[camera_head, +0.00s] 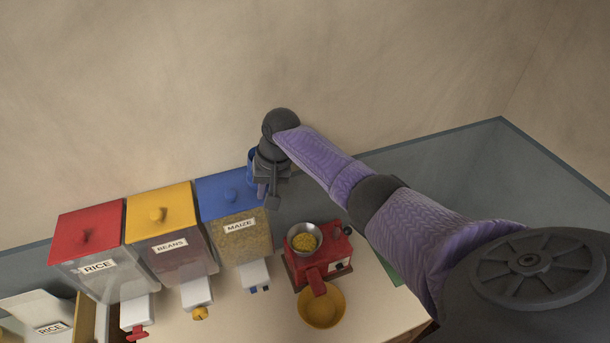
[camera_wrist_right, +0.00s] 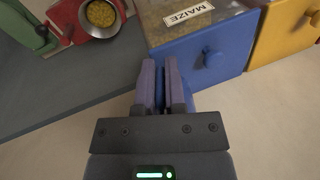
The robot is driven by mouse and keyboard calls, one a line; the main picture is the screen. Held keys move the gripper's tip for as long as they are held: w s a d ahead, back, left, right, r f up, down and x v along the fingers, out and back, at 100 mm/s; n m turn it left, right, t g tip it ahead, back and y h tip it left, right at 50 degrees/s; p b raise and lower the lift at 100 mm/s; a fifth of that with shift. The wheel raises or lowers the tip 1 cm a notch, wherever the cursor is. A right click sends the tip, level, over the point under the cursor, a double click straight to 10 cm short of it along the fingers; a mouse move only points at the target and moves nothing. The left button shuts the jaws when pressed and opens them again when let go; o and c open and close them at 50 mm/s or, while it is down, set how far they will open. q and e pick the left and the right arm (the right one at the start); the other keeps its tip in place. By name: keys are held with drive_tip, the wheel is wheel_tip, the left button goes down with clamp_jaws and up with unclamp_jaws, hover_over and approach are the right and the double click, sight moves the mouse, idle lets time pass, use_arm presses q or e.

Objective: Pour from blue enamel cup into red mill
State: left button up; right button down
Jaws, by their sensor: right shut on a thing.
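The red mill (camera_head: 333,249) stands on the counter right of the maize bin. Its metal hopper (camera_head: 290,236) holds yellow grain, and both also show at the top left of the right wrist view. My right gripper (camera_head: 262,188) is up behind the right edge of the maize bin, beyond the mill. Its fingers (camera_wrist_right: 166,85) are close together, shut on a part of the blue enamel cup (camera_head: 251,160). The cup is mostly hidden behind the gripper; its contents and tilt cannot be told. My left gripper is out of view.
Bins of rice (camera_head: 88,237), beans (camera_head: 160,215) and maize (camera_head: 225,190) stand in a row left of the mill. A yellow bowl (camera_head: 321,312) sits below the mill's front. A green object (camera_wrist_right: 27,30) is beside the mill. The wall is behind.

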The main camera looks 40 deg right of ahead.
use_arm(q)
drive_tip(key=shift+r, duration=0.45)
use_arm(e)
drive_tip(key=w+a+r+g+h, duration=0.1)
drive_tip(key=w+a+r+h, duration=0.1)
drive_tip(key=r, duration=0.5)
drive_tip(key=shift+a+r, duration=0.2)
drive_tip(key=shift+a, duration=0.65)
